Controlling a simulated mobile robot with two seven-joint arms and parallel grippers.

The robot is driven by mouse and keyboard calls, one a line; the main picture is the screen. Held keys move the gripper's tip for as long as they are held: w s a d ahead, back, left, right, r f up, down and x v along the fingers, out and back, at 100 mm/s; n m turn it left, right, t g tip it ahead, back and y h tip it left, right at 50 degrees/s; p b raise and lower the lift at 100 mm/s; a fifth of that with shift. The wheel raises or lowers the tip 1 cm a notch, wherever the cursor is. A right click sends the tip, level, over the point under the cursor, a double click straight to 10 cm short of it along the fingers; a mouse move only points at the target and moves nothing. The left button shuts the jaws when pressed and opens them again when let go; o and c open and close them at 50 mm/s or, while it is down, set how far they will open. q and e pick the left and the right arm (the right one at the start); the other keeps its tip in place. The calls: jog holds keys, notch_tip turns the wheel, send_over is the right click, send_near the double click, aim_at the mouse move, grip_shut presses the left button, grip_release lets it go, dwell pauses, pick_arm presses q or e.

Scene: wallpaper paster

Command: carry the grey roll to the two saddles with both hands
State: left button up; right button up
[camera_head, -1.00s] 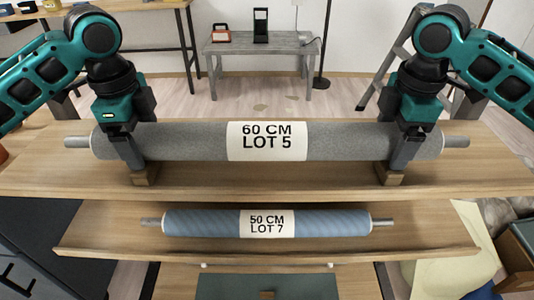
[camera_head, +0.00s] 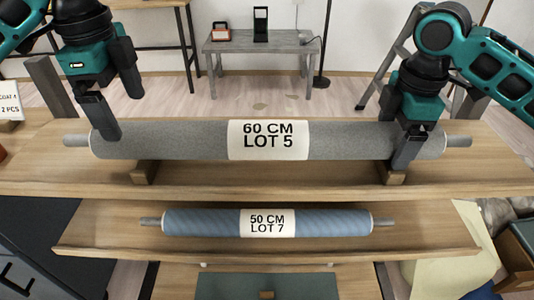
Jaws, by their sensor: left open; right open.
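The grey roll (camera_head: 195,141), labelled "60 CM LOT 5", lies level across the upper wooden shelf. Wooden supports, one under its left part (camera_head: 145,172) and one under its right part (camera_head: 392,173), look like saddles. My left gripper (camera_head: 121,117) is open and empty, raised at the roll's left end, with one finger overlapping the roll in view. My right gripper (camera_head: 409,142) is open over the roll's right part, with one finger down the front side. Its other finger is largely hidden.
A blue roll (camera_head: 200,223) labelled "50 CM LOT 7" lies on the lower shelf (camera_head: 90,240). A grey bench (camera_head: 262,47) and a ladder (camera_head: 385,60) stand behind. Grey posts (camera_head: 50,85) rise behind the shelf. The upper shelf's front strip is clear.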

aim_at(389, 153)
jog(key=f, duration=0.2)
jog(key=s+f, duration=0.1)
jog(key=shift+a+g, duration=0.25)
jog(key=shift+g, duration=0.15)
pick_arm(q)
jog(key=shift+w, duration=0.35)
pick_arm(e)
jog(key=shift+t, duration=0.4)
jog(key=r, duration=1.1)
jog(key=shift+w+d, duration=0.25)
jog(key=shift+d, duration=0.05)
pick_arm(q)
jog(key=shift+s, duration=0.15)
pick_arm(e)
jog(key=shift+s, duration=0.15)
